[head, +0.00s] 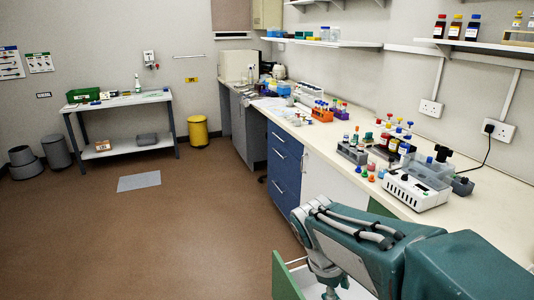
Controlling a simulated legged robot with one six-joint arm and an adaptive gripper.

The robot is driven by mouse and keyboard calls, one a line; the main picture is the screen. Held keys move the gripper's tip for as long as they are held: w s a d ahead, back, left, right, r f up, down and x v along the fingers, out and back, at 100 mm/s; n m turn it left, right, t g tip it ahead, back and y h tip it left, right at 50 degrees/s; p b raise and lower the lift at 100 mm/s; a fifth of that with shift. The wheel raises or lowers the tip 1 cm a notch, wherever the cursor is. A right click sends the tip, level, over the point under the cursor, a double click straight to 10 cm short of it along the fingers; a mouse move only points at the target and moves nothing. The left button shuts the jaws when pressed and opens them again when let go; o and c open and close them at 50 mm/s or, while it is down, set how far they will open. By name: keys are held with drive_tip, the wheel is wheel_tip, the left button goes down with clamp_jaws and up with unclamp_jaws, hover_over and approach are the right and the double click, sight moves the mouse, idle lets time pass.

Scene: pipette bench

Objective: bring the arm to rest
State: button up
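My arm, with teal covers and grey hoses, reaches in from the lower right in front of the bench (345,170). Its grey jointed end hangs down at the bottom edge, over or beside an open drawer with a green front (285,276). What seems to be part of my gripper (331,292) shows at the frame's bottom edge. Its fingertips are cut off, so I cannot tell whether it is open, shut or holding something.
A white device (416,191), a grey rack (352,152) and coloured bottles stand on the bench near my arm. An orange rack (322,115) is farther back. The brown floor (200,235) to the left is clear, apart from a grey mat (139,181).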

drive_tip(key=s+d+r+m+t+y, duration=0.1)
drive_tip(key=s+r+m+t+y, duration=0.2)
drive_tip(key=s+m, duration=0.7)
drive_tip(key=shift+s+r+t+y, duration=0.4)
drive_tip(key=shift+s+r+t, duration=0.3)
drive_tip(key=shift+r+t, duration=0.4)
